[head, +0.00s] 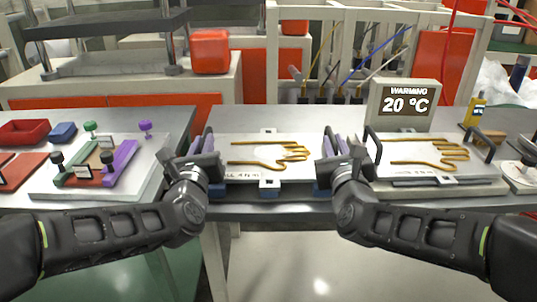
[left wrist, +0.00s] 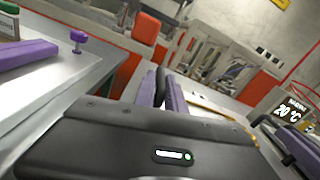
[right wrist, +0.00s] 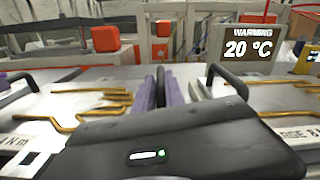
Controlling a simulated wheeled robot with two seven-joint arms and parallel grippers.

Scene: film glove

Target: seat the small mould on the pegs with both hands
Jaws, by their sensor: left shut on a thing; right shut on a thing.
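The small mould is a pale plate (head: 240,171) with a golden hand-shaped wire (head: 270,163), at the middle of the table in the head view. Small lugs stand out at its front (head: 269,184) and back edges. My left gripper (head: 206,150) is shut at its left side, and my right gripper (head: 338,148) is shut at its right side. Purple finger pads show at both, also in the left wrist view (left wrist: 160,95) and right wrist view (right wrist: 160,92). Blue parts show under the plate's edges. I cannot make out the pegs or whether the plate touches them.
A larger mould (head: 430,168) with black handles and a similar golden wire lies close on the right. A warning display (head: 405,104) reading 20 °C stands behind it. On the left, a pale board (head: 45,187) carries purple and green parts and knobs. The table behind the small mould is clear.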

